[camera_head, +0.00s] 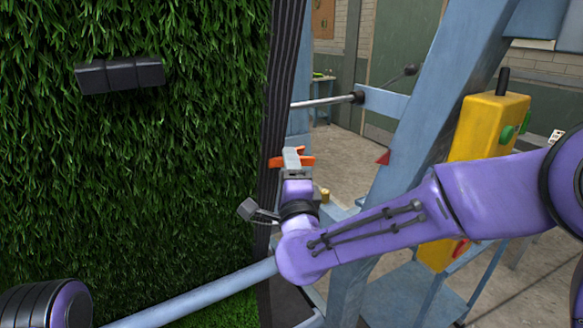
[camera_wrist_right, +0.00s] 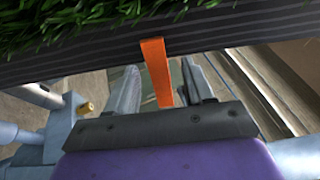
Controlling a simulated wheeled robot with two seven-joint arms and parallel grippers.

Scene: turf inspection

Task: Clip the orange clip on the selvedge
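The orange clip (camera_head: 306,160) is at the right edge of the turf, by the dark striped selvedge (camera_head: 283,75). In the right wrist view the clip (camera_wrist_right: 156,72) is a flat orange strip whose upper end overlaps the selvedge (camera_wrist_right: 220,32). I cannot tell whether it grips the edge. My right gripper (camera_head: 292,158) is at the clip. Its grey fingers (camera_wrist_right: 162,88) stand apart on either side of the clip, with visible gaps. My left gripper is not in view; part of my left arm shows at the lower left.
A black segmented block (camera_head: 120,75) lies against the upright green turf (camera_head: 150,160). A blue steel frame (camera_head: 415,110) and a yellow control box (camera_head: 485,130) stand to the right. A blue bar (camera_head: 200,295) crosses low in front of the turf.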

